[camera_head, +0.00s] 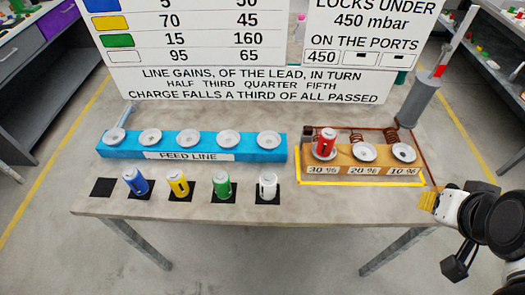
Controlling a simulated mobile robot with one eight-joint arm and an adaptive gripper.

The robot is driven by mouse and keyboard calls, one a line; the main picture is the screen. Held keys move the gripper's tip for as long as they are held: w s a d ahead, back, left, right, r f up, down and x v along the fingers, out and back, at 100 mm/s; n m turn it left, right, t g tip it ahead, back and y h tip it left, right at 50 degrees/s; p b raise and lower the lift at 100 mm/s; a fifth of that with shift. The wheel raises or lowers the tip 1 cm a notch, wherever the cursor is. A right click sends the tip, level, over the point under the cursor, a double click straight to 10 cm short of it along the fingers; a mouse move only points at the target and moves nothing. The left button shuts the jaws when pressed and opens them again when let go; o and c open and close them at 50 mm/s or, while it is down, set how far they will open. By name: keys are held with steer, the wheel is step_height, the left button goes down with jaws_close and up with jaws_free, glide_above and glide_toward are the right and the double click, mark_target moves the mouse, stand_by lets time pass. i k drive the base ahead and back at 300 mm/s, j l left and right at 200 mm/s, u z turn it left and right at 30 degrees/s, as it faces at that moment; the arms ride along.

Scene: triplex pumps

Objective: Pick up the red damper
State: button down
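The red damper (325,142) is a small upright red cylinder with dark markings. It stands at the left dish of the tan block (345,170), above the "30 %" label. My arm enters at the right edge, beyond the table's right corner. A black part low on it looks like my gripper (456,265), well to the right of and apart from the red damper. Its fingers are not clear, so I cannot tell whether it is open or shut.
Blue (136,182), yellow (178,182), green (222,184) and white (267,186) dampers stand in front of the blue feed line block (110,150). Coils and a grey cylinder (408,108) are behind the tan block. A large sign (235,85) stands behind.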

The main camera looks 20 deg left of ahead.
mark_target(327, 137)
steer(key=u, duration=0.7)
steer(key=k+j, duration=0.05)
